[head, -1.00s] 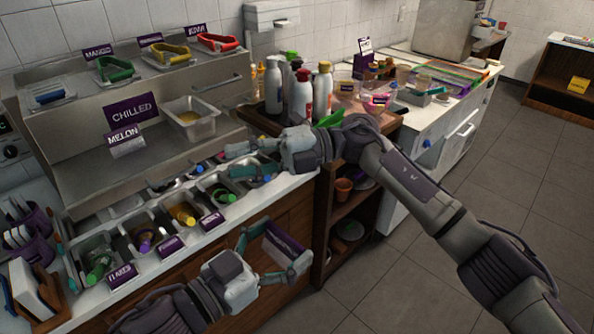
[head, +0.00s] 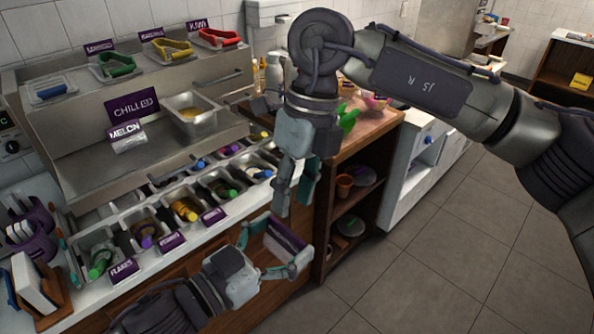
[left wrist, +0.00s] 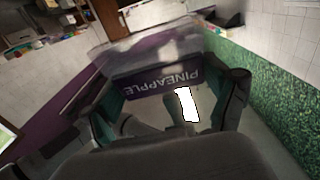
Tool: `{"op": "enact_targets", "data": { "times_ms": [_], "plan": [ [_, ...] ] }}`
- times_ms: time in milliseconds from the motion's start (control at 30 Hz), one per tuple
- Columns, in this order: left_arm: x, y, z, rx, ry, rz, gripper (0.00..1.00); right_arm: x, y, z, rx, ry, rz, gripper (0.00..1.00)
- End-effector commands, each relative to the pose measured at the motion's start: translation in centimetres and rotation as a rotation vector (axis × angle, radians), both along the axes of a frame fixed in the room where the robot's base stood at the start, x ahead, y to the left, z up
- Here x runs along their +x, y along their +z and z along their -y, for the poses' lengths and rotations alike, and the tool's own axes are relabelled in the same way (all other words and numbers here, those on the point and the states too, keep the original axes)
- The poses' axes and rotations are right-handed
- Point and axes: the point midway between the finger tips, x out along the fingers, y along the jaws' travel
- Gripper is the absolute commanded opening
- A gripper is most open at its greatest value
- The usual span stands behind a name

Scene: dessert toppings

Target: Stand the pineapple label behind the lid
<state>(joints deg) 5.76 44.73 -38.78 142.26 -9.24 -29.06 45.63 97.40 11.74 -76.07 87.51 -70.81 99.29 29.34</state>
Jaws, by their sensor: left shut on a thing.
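The pineapple label (left wrist: 155,80), a purple and pale card holder, is gripped in my left gripper (head: 277,250); its lettering appears upside down in the left wrist view. In the head view the label (head: 284,243) is in front of the counter's wooden front, below the rail of bins. My right gripper (head: 296,186) points down beside the counter's right end, fingers apart and empty. I cannot make out for certain which thing is the lid.
A melon label (head: 126,135) and a chilled sign (head: 131,107) stand on the stepped steel unit, left of a steel pan (head: 193,127). A wooden shelf unit (head: 326,235) stands right; the floor beyond is clear.

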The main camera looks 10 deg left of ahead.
Motion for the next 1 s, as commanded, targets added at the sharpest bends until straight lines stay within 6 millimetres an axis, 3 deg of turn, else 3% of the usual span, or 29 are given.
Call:
{"op": "enact_targets", "data": {
  "times_ms": [200, 400, 833, 867, 1000],
  "plan": [
    [0.0, 0.0, 0.0, -0.001, 0.000, 0.001, 0.50, -0.8, -4.2, -0.6, 0.001, 0.001, -0.003, 0.40],
    [0.0, 0.0, 0.0, -0.001, 0.000, 0.001, 0.50, -1.3, -6.8, -1.1, 0.002, 0.001, -0.002, 0.40],
    [0.0, 0.0, 0.0, -0.001, 0.000, 0.001, 0.50, -1.5, -7.8, -1.3, 0.004, 0.000, -0.002, 0.40],
    [0.0, 0.0, 0.0, -0.001, 0.000, 0.001, 0.50, -1.5, -7.8, -1.3, 0.004, 0.000, -0.002, 0.38],
    [0.0, 0.0, 0.0, -0.001, 0.000, 0.001, 0.50, -1.5, -7.8, -1.3, 0.004, 0.000, -0.002, 0.15]
  ]
}}
